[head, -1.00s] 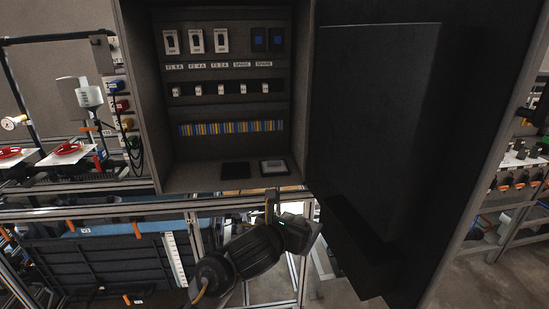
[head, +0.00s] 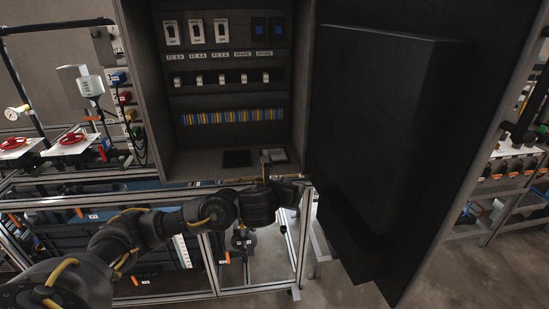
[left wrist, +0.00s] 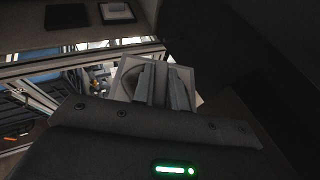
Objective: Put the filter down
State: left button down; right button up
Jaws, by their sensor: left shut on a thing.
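My left gripper (head: 290,190) is at the lower front edge of the open cabinet (head: 228,172), near its right corner. In the left wrist view the two fingers (left wrist: 164,88) are shut on the filter (left wrist: 130,72), a light grey square piece with a rounded dark recess. In the head view I cannot make out the filter behind the gripper. On the cabinet floor lie a dark square pad (head: 237,158) and, to its right, a pale-rimmed square with a dark middle (head: 280,155); both show at the top of the left wrist view. My right gripper is out of view.
The dark cabinet door (head: 385,140) stands open to the right, close to the gripper. Breakers (head: 196,32) and terminal strips (head: 235,116) line the back wall inside. A metal frame (head: 255,290) stands below. The cabinet floor is bare at left.

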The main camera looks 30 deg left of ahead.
pick_arm(q)
jog(key=w+a+f+n+g+y, duration=0.1)
jog(key=w+a+f+n+y, duration=0.15)
jog(key=a, duration=0.75)
jog(key=w+a+f+n+g+y, duration=0.1)
jog(key=w+a+f+n+y, duration=0.15)
jog(key=a, duration=0.75)
jog(key=w+a+f+n+g+y, duration=0.2)
jog(key=w+a+f, duration=0.1)
jog(key=a, duration=0.7)
jog(key=w+d+r+m+t+h, duration=0.2)
jog(key=w+d+r, duration=0.3)
jog(key=w, duration=0.4)
jog(key=w+d+r+m+t+h, duration=0.25)
jog(key=d+r+m+h, duration=0.35)
jog(key=d, duration=0.5)
jog(key=s+a+r+n+y, duration=0.1)
jog(key=s+a+r, duration=0.2)
jog(key=s+a, duration=0.5)
jog(key=s+a+r, duration=0.2)
jog(key=s+a, duration=0.5)
jog(key=a, duration=0.2)
jog(key=s+d+r+m+h, duration=0.2)
jog(key=s+d+r, duration=0.4)
jog(key=s, duration=0.4)
jog(key=shift+d+r+m+h, duration=0.15)
jog(key=shift+d+m+h, duration=0.2)
jog(key=shift+h, duration=0.35)
